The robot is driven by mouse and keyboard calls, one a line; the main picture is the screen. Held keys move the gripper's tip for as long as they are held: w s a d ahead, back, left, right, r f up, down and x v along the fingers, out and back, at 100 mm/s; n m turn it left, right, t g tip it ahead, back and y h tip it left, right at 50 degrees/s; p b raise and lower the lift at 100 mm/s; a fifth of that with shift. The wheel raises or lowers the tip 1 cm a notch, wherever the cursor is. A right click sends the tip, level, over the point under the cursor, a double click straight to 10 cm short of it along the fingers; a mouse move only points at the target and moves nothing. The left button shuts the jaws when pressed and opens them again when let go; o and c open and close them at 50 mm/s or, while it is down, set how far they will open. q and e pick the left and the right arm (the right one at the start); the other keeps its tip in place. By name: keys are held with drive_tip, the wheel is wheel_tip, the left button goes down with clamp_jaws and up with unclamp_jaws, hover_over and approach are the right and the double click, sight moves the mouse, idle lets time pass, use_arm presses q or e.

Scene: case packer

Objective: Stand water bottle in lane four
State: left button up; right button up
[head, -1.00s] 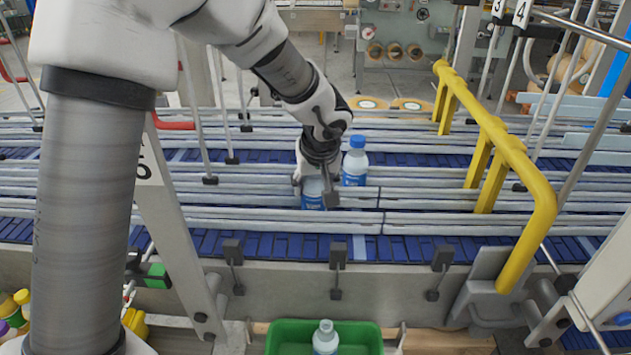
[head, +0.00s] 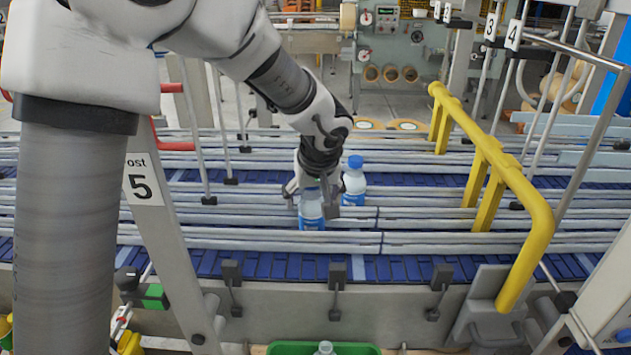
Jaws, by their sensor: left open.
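A water bottle (head: 311,213) with a blue label stands upright between the guide rails on the blue conveyor, left of centre. Its base is hidden by the rail in front. My left gripper (head: 313,196) is open, pointing down, with its fingers around the top of this bottle. A second water bottle (head: 354,183) with a blue cap stands just behind and to the right. Another bottle top (head: 325,348) shows in the green crate (head: 285,348) at the bottom edge. My right gripper is out of view.
Long grey guide rails (head: 430,240) split the blue belt (head: 400,268) into lanes. A yellow tubular guard (head: 500,160) crosses at the right. Number plates 3 (head: 490,27) and 4 (head: 514,35) hang at upper right.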

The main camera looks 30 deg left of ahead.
use_arm(q)
drive_tip(key=v, duration=0.9)
drive_tip(key=shift+r+b, duration=0.3)
drive_tip(key=shift+b, duration=0.1)
drive_tip(key=shift+d, duration=0.1)
drive_tip(key=shift+s+d, duration=0.1)
idle(0.9)
